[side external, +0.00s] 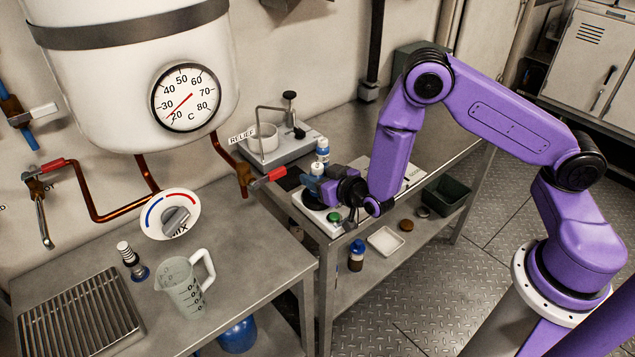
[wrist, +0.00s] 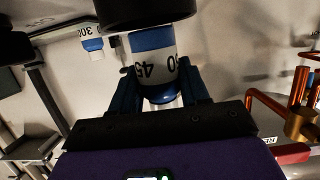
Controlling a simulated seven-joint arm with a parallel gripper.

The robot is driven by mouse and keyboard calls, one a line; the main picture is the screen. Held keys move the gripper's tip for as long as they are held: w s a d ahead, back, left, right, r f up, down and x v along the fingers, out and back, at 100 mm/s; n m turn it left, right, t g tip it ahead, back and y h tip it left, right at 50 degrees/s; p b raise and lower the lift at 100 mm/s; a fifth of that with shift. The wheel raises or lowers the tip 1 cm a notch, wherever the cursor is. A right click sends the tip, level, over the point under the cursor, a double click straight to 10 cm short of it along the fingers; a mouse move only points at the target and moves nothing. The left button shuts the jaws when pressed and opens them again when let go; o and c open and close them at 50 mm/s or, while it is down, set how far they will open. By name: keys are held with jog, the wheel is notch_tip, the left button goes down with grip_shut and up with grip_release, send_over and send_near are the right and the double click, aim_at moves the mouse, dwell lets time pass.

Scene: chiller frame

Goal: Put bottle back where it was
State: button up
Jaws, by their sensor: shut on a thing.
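My gripper (side external: 322,185) is shut on a bottle with a white label, blue bands and the digits 45 and 0, upside down in the wrist view (wrist: 152,68). In the side view, the bottle (side external: 316,169) is small and partly hidden by the gripper, over the white device with a dark round top (side external: 335,220) and green knob. I cannot tell whether it touches the device. A second blue-and-white bottle (side external: 322,148) stands just behind. A bottle marked 300 (wrist: 92,44) shows at upper left in the wrist view.
A metal stand (side external: 277,148) stands behind the gripper. A red-handled tap (side external: 262,180) is close on its left. A measuring jug (side external: 183,290) stands on the left bench.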

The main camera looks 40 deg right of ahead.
jog(key=shift+f, duration=0.85)
jog(key=shift+s+f, duration=0.1)
jog(key=shift+f, duration=0.1)
jog(key=o, duration=1.2)
jog(key=shift+c, duration=0.2)
